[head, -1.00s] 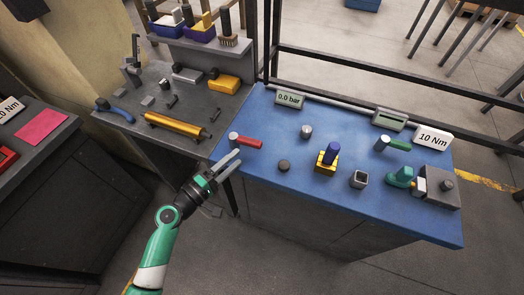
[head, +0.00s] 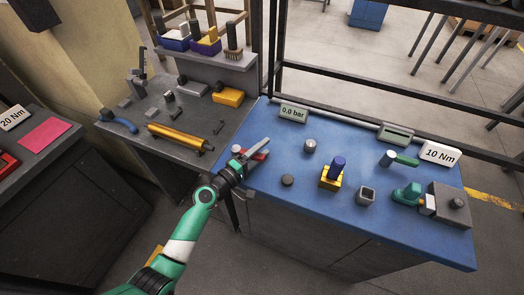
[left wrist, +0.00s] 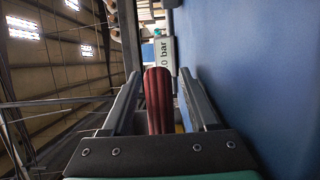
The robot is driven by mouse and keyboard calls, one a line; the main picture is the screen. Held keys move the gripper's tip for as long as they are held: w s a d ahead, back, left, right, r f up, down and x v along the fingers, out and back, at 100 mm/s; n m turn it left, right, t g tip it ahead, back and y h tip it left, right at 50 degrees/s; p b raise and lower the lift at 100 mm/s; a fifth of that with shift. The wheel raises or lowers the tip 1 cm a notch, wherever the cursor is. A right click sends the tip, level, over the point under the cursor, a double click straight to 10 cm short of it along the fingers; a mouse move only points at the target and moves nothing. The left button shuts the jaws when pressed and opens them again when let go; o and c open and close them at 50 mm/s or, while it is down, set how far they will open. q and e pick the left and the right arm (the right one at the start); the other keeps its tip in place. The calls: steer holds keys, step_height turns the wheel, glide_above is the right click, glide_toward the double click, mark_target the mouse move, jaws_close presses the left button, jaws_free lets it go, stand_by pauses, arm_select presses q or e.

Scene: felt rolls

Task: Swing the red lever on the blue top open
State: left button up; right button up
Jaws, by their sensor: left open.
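The red lever (head: 258,155) is on the left part of the blue top (head: 310,212), with its grey-white pivot (head: 237,149) at its left end. My left gripper (head: 272,170) is open at the lever, its fingers spread and partly covering it. In the left wrist view the ribbed red lever (left wrist: 158,100) lies between the two open fingers (left wrist: 161,74), with gaps on both sides. My right gripper is not in view.
A "0.0 bar" display (head: 293,113) stands at the back edge. A dark round knob (head: 287,180), a yellow block with a blue part (head: 331,176) and a green-handled lever (head: 403,159) are further right. The grey bench (head: 180,115) stands left.

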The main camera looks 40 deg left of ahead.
arm_select(q)
steer(key=shift+c, duration=0.3)
jaws_close()
stand_by(1.1)
